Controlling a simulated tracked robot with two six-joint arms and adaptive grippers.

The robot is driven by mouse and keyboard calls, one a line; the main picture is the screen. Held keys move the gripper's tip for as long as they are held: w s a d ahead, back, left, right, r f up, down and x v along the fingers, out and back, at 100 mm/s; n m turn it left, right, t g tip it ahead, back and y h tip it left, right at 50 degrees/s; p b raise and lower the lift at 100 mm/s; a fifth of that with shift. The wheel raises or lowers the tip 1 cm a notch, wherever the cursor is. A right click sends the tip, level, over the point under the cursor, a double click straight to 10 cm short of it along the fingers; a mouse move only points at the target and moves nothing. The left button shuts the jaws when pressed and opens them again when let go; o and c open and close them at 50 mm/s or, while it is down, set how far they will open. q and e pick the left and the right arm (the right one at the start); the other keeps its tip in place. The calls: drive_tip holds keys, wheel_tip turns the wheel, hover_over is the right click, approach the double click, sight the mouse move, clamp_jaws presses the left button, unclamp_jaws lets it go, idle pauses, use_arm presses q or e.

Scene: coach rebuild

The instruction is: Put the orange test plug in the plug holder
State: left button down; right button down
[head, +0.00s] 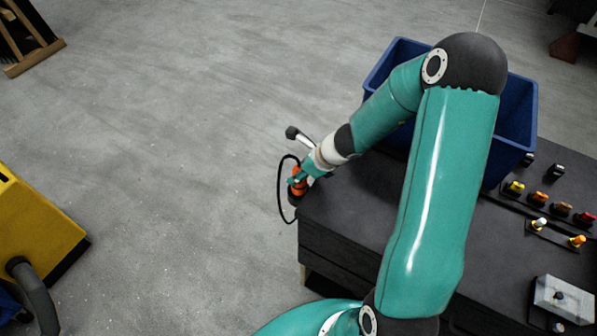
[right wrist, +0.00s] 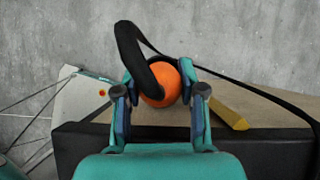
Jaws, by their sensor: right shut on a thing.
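The orange test plug (head: 298,187) is at the left corner of the dark bench, with a black cable looping off it to the left. In the right wrist view it shows end-on as an orange round body (right wrist: 160,86), partly covered by the thick black cable. My right gripper (head: 303,180) is shut on it, one finger on each side in the right wrist view (right wrist: 160,98). A dark part shows just below the plug in the head view; I cannot tell whether it is the plug holder. My left gripper is not in view.
A blue bin (head: 519,110) stands on the dark bench (head: 345,215) behind my right arm. Strips with coloured knobs (head: 540,197) and a grey box (head: 563,298) are at the right. A yellow machine (head: 35,225) stands at the left. The floor between is clear.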

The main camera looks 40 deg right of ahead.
drive_tip(key=shift+f+b, duration=1.25)
drive_tip(key=shift+b, duration=0.1)
idle(0.9)
idle(1.6)
drive_tip(key=shift+f+b, duration=0.25)
drive_tip(key=shift+b, duration=0.15)
drive_tip(key=shift+r+p, duration=0.3)
drive_tip(key=shift+r+p, duration=0.45)
drive_tip(key=shift+r, duration=0.05)
drive_tip(key=shift+r, duration=0.1)
drive_tip(key=shift+f+b, duration=0.85)
drive_tip(key=shift+f, duration=0.05)
idle(0.9)
drive_tip(key=shift+r, duration=0.15)
drive_tip(key=shift+r+p, duration=0.7)
drive_tip(key=shift+p, duration=0.1)
